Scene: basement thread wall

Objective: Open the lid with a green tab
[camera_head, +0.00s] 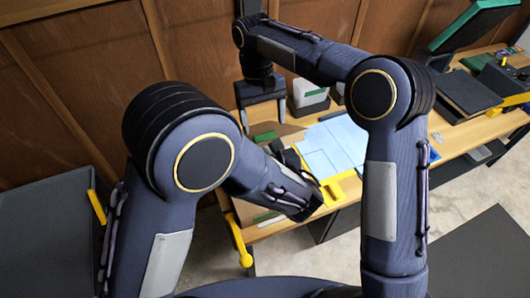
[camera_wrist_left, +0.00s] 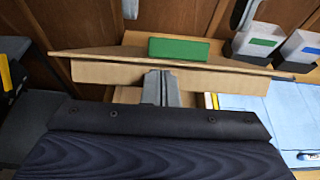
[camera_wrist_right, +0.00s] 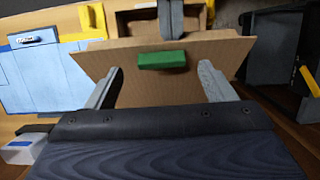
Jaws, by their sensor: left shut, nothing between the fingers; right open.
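The lid is a light-brown panel (camera_wrist_right: 130,78) with a green tab (camera_wrist_right: 162,60). In the right wrist view it stands tilted up from a brown box, whose opening (camera_wrist_right: 140,28) shows behind it. In the left wrist view the lid's edge (camera_wrist_left: 110,73) runs across, with the green tab (camera_wrist_left: 178,48) above. My left gripper (camera_wrist_left: 160,88) is shut and empty, its tips at the lid's underside; contact is unclear. My right gripper (camera_wrist_right: 160,78) is open, with fingers apart on either side of the tab. In the head view the tab (camera_head: 265,136) shows below the right gripper (camera_head: 262,118); my left arm partly hides the box.
White bins with green (camera_wrist_left: 258,40) and blue (camera_wrist_left: 303,48) labels stand near the lid. Light-blue sheets (camera_head: 335,143) lie on the wooden bench (camera_head: 435,160), beside a yellow piece (camera_head: 332,191). A wooden wall (camera_head: 80,80) stands close behind.

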